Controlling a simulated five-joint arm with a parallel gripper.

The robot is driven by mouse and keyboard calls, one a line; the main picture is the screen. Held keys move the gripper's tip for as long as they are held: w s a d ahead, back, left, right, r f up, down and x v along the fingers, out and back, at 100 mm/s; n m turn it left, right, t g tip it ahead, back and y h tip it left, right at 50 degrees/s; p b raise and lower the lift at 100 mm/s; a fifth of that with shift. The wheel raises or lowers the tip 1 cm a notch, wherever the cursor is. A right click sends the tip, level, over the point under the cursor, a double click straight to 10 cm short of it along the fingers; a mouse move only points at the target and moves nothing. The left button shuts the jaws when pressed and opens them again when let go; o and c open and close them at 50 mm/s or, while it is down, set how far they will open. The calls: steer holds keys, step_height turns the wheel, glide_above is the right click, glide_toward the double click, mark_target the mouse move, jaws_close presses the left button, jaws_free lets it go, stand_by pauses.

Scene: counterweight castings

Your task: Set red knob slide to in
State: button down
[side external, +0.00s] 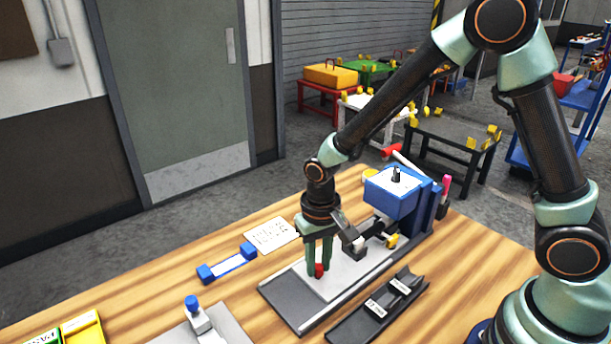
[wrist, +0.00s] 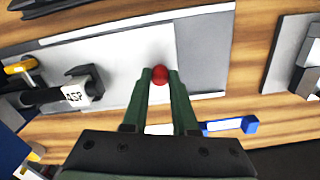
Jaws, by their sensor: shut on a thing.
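The red knob (side external: 319,270) is a small round red ball at the front end of the grey slide base. In the wrist view the red knob (wrist: 160,75) sits between my fingertips. My gripper (side external: 319,266) points down over the light plate (side external: 340,278), with its green fingers shut on the knob from both sides. My gripper also shows in the wrist view (wrist: 160,79). The knob's stem and the slide beneath it are hidden. A blue housing (side external: 392,193) stands at the back end of the base.
A black tray (side external: 352,327) with white labels lies to the right of the base. A blue-ended bar (side external: 228,263) and a printed sheet (side external: 271,235) lie to the left. A blue-knobbed fixture (side external: 194,306) stands at the front. A black clamp arm (wrist: 45,97) is beside my gripper.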

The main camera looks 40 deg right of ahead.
steer(key=shift+d, duration=0.25)
steer(key=c, duration=0.7)
jaws_free()
steer(key=shift+r, duration=0.15)
step_height(320, 180, up, 12)
steer(key=shift+f, duration=0.1)
steer(key=s+d+r+n+t, duration=0.1)
steer(key=s+d+r+t, duration=0.1)
steer(key=d+r, duration=0.1)
steer(key=s+d+r+n+t, duration=0.1)
steer(key=s+d+r, duration=0.2)
steer(key=d, duration=0.1)
steer(key=s+d+r+t, duration=0.2)
steer(key=d+r, duration=0.1)
steer(key=shift+s+d+n+t, duration=0.25)
steer(key=shift+s+n+t, duration=0.05)
steer(key=shift+n, duration=0.1)
